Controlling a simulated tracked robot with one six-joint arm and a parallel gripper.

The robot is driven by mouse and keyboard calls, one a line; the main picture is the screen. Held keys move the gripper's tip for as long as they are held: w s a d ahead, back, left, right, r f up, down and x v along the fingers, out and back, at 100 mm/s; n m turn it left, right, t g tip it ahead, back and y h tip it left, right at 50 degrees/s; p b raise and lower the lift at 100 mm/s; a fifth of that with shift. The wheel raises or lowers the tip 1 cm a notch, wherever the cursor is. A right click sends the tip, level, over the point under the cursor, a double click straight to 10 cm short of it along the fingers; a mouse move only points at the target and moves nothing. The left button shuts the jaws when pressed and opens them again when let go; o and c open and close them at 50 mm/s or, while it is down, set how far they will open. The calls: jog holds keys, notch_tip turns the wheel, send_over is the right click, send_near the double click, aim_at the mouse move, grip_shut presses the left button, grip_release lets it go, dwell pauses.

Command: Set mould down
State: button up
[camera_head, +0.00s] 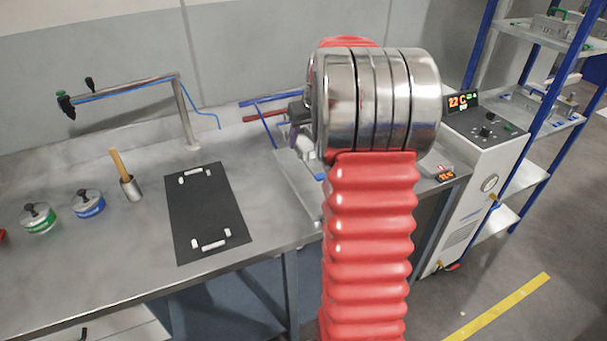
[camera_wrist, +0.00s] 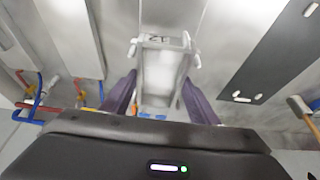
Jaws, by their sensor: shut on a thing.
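In the wrist view, a grey metal mould (camera_wrist: 160,72) with a dark marking on its top sits between the two purple fingers of my gripper (camera_wrist: 160,92), which is shut on it. In the head view, my own arm hides most of the gripper (camera_head: 299,133), and only a small pale part near it shows. A black mat (camera_head: 206,208) with white corner markers lies on the metal bench to the left of my arm. Its middle is bare. The mat (camera_wrist: 262,52) also shows at the right of the wrist view, apart from the mould.
Further left are a blue-banded tin (camera_head: 90,205) and a green-banded tin (camera_head: 39,219). A post with a jointed arm (camera_head: 187,115) rises behind the mat. A control unit (camera_head: 484,150) and shelves stand right.

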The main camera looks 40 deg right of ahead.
aim_at(307, 148)
jog(key=shift+f, duration=2.45)
jog(key=shift+f, duration=0.1)
jog(key=shift+f, duration=2.4)
jog(key=shift+f, duration=0.1)
jog(key=o, duration=1.5)
jog(key=v, duration=1.2)
jog(key=shift+s, duration=0.1)
